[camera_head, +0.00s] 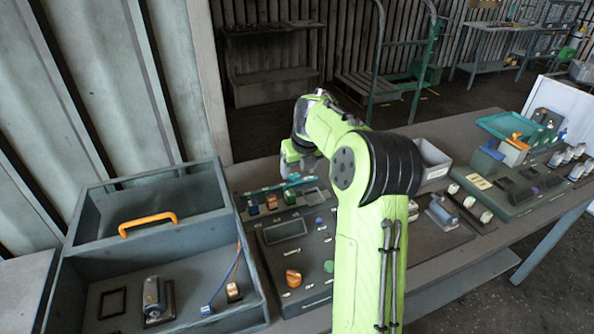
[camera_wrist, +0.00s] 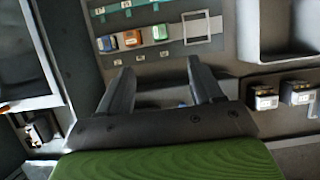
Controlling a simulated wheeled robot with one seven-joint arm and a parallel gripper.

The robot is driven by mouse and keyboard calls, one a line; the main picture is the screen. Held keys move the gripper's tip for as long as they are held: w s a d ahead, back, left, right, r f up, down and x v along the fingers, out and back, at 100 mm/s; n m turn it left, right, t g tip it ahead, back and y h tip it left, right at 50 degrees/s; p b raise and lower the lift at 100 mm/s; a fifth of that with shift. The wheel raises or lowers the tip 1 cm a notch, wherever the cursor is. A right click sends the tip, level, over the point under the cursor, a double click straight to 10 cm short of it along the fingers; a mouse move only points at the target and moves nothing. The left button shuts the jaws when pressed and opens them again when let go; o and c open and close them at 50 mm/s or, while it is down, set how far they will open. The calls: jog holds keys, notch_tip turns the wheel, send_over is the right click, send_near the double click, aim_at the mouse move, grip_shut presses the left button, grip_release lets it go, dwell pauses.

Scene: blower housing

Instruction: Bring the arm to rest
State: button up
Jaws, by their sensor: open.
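My light green arm (camera_head: 362,255) reaches up from the bottom of the head view and bends at a black-ringed joint above the workbench. My gripper (camera_wrist: 157,72) shows in the wrist view with its two dark fingers spread apart and nothing between them. It hangs over a panel with several small coloured blocks (camera_wrist: 133,38), which lie beyond the fingertips. In the head view my gripper is small and mostly hidden by my arm, so its exact height above the bench cannot be told.
A grey open box (camera_head: 150,217) with an orange handle (camera_head: 148,224) stands at the left. A dark panel with an orange knob (camera_head: 293,277) lies beside my arm. A light grey bin (camera_head: 433,160) and a green board (camera_head: 520,195) are to the right. A green cart (camera_head: 375,85) stands behind.

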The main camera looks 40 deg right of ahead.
dwell(0.3)
jog(key=s+a+r+n+h, duration=0.1)
jog(key=s+a+r+n, duration=0.35)
jog(key=a+n, duration=0.35)
jog(key=s+a+r+n, duration=0.3)
jog(key=s+a+n, duration=0.2)
jog(key=a+n, duration=0.25)
jog(key=s+a+n, duration=0.3)
jog(key=s+n, duration=0.3)
jog(key=n, duration=0.1)
jog(key=s+a+f+n+t+y, duration=0.1)
jog(key=s+a+n, duration=0.2)
jog(key=s+n, duration=0.4)
jog(key=s+a+f+n+y, duration=0.1)
jog(key=s+a+n, duration=0.2)
jog(key=s+n, duration=0.4)
jog(key=shift+f+n, duration=0.25)
jog(key=shift+n, duration=0.9)
jog(key=shift+c, duration=0.4)
